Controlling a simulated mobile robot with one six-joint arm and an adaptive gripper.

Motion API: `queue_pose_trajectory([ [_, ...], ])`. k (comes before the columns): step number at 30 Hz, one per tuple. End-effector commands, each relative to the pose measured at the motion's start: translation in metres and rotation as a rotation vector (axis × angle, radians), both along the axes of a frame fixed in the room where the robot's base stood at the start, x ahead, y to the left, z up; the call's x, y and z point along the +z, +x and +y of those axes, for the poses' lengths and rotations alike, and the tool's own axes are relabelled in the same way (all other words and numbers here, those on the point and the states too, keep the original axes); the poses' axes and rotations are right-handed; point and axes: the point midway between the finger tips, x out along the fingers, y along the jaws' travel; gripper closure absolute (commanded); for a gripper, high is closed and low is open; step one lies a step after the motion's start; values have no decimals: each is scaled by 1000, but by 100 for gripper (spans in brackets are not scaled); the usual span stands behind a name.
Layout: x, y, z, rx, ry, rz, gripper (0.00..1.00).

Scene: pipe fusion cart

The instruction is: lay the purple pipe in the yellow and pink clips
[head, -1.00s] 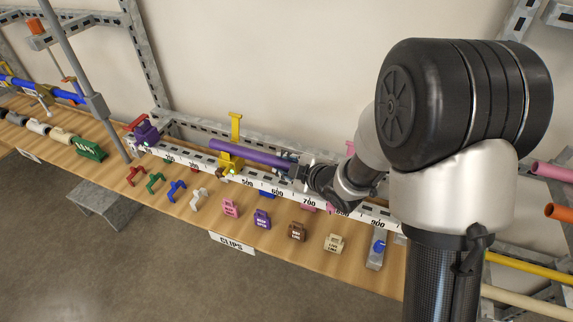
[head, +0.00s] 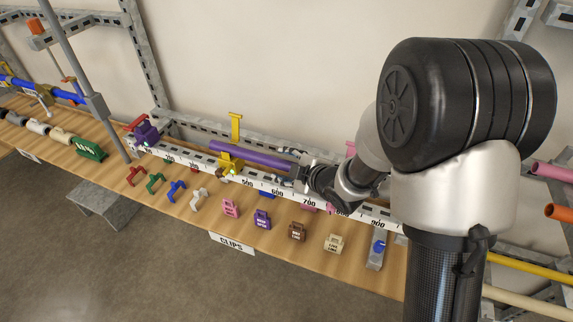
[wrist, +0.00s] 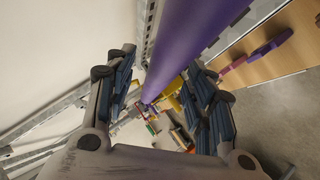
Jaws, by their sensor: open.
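The purple pipe (head: 250,155) lies along the white numbered rail, its left part at the yellow clip (head: 232,165), whose yellow T-shaped top stands up behind it. Whether it is fully seated there I cannot tell. A pink upright piece (head: 350,149), apparently part of the pink clip, shows behind my arm; the rest is hidden, so the pipe's relation to that clip cannot be seen. My gripper (head: 288,168) is open at the pipe's right part. In the wrist view, the pipe (wrist: 195,35) runs between my spread fingers (wrist: 160,95).
The white numbered rail (head: 262,187) runs along the wooden bench. Several loose coloured clips lie in front of it, including a pink one (head: 230,208) and a purple one (head: 262,219). A purple clamp (head: 147,134) stands at the rail's left. A grey post (head: 75,60) rises further left.

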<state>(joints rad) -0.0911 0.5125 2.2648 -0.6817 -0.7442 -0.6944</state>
Motion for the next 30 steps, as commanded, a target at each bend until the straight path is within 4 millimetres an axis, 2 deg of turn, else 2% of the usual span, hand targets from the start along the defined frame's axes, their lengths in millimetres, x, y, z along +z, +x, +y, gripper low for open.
queue_pose_trajectory([
  [4, 11, -13, -10, -2, 2, -3, 51],
  [12, 41, -54, -39, -3, 1, -6, 51],
  [18, 55, -75, -54, -3, 1, -5, 51],
  [27, 61, -83, -60, -11, -2, -1, 51],
  [30, 69, -80, -74, -82, -20, 12, 51],
])
